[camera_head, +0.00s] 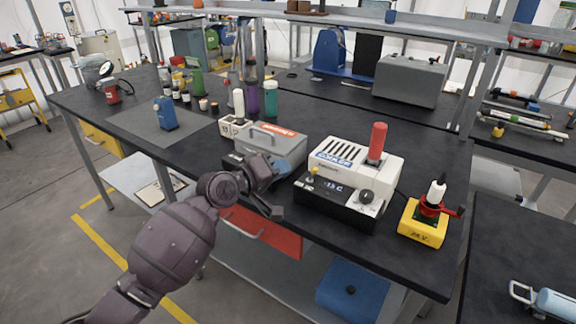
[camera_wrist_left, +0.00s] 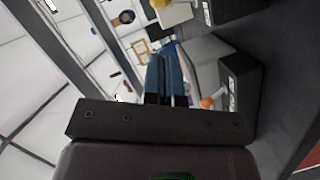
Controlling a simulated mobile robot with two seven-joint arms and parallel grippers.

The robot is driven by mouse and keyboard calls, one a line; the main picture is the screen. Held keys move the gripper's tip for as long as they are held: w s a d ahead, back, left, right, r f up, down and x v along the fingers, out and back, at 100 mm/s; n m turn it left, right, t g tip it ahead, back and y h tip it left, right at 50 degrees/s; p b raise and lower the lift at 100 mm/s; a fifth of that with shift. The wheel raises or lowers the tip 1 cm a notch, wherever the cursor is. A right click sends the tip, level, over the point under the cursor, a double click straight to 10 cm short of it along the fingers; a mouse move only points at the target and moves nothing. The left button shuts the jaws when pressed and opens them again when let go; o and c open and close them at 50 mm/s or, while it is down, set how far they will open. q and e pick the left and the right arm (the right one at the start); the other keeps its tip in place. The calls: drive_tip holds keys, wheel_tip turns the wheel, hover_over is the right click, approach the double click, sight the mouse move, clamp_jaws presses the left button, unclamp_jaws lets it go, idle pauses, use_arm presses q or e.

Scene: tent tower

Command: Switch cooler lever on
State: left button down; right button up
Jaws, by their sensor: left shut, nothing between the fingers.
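The cooler (camera_head: 352,174) is a white slotted box with a black front panel that reads about -15 C. It stands on the black bench right of the middle. A small brass-tipped lever (camera_head: 312,172) stands up at the panel's left end, and a dark round knob (camera_head: 366,196) sits at its right end. A red cylinder (camera_head: 377,143) stands in its top. My left gripper (camera_head: 277,211) is shut and empty, left of the cooler near the bench's front edge, apart from the lever. The lever's exact setting is too small to tell. My right gripper is out of view.
A grey-lidded device (camera_head: 271,141) with a black base stands left of the cooler, close behind my left gripper. A yellow block (camera_head: 423,223) with a white-topped red part stands to the right. Bottles and a blue device (camera_head: 165,114) are farther left. The bench behind the cooler is mostly clear.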

use_arm(q)
drive_tip(key=v, duration=0.7)
drive_tip(key=shift+s+a, duration=0.2)
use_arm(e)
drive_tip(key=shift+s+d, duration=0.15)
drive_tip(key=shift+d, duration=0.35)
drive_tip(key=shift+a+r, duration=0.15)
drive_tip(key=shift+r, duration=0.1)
